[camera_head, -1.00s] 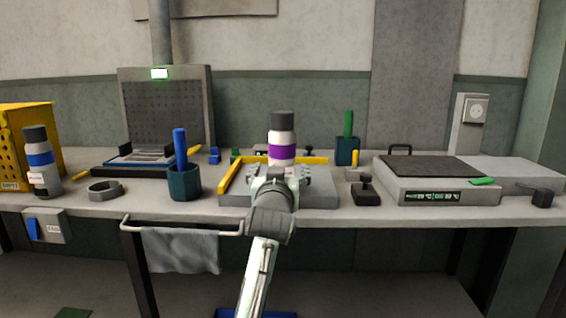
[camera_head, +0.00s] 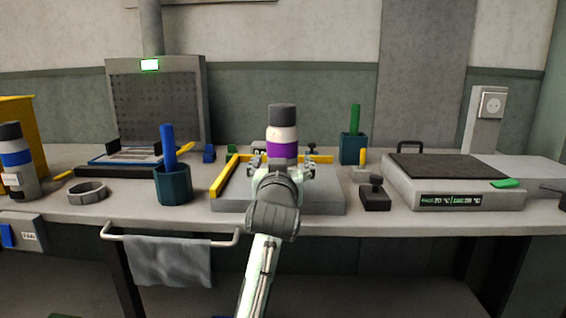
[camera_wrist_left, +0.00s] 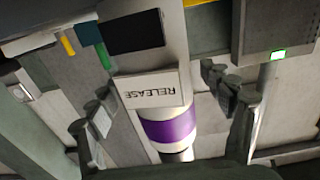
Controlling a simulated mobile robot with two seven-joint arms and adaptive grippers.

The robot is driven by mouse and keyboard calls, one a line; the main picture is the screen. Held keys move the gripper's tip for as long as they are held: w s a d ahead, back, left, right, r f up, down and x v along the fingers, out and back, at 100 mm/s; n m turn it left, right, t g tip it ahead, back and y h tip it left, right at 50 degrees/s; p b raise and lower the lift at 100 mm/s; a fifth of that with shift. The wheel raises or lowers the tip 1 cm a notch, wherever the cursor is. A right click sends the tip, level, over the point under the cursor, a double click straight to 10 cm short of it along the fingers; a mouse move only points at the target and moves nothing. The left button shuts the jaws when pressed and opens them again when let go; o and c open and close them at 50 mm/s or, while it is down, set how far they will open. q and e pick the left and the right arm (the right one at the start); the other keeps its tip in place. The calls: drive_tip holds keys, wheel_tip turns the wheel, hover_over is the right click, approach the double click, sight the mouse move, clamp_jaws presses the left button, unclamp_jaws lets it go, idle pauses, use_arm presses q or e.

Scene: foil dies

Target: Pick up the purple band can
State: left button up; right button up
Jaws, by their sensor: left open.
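The purple band can (camera_head: 282,150) is a white upright can with a dark grey cap and a purple band. It stands at the grey fixture block (camera_head: 325,203) with yellow edge bars. My left gripper (camera_head: 282,170) is open in front of the can, its fingers spread to either side in the picture. The gripper hides the can's lower part in the head view. In the upside-down left wrist view, the can (camera_wrist_left: 170,130) shows between the two open fingers (camera_wrist_left: 157,92), with no visible contact. My right gripper is not in view.
A blue-handled teal cup (camera_head: 173,186) and a grey ring (camera_head: 87,192) stand left of the block. A blue-band can (camera_head: 17,163) is at far left. A black knob (camera_head: 375,195) and a scale-like device (camera_head: 455,190) stand right. A white RELEASE plate (camera_wrist_left: 150,88) lies by the can's base.

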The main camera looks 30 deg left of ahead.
use_arm(q)
drive_tip(key=c, duration=0.4)
drive_tip(key=shift+r, duration=0.1)
drive_tip(key=c, duration=1.3)
drive_tip(key=shift+r, duration=0.1)
